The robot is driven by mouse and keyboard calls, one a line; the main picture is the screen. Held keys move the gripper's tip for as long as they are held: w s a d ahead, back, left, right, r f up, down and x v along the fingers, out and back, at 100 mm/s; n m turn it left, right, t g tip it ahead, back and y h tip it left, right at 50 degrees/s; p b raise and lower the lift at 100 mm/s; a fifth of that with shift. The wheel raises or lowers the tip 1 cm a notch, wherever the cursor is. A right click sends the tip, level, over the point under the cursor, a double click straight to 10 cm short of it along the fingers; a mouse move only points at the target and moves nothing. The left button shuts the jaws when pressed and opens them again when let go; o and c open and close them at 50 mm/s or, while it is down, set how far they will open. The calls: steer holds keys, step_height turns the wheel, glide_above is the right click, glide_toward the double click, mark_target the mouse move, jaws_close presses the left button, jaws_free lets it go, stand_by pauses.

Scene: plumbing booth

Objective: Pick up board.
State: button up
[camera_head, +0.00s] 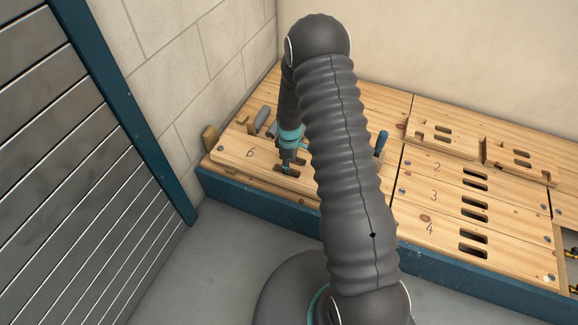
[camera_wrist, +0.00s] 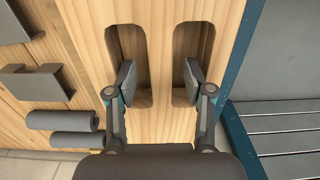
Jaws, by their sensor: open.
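A wooden board marked 6 (camera_head: 232,152) lies at the left end of the bench, with two oblong slots cut in it. My gripper (camera_head: 288,169) points down over these slots. In the wrist view the board (camera_wrist: 160,30) fills the middle, and my gripper (camera_wrist: 158,78) is open with one finger at each slot and the wood strip between them. The fingertips appear to be at or inside the slots; the exact depth cannot be told. No contact with the strip is visible. My arm hides part of the board's right side in the head view.
Grey cylinders (camera_wrist: 62,120) and grey brackets (camera_wrist: 38,83) lie beside the board. A blue-handled tool (camera_head: 381,141) stands right of my arm. Boards 2, 3 and 4 (camera_head: 430,197) lie further right. A slatted panel with a blue frame (camera_head: 130,110) stands close at left.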

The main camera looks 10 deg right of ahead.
jaws_close()
steer(key=shift+r, duration=0.15)
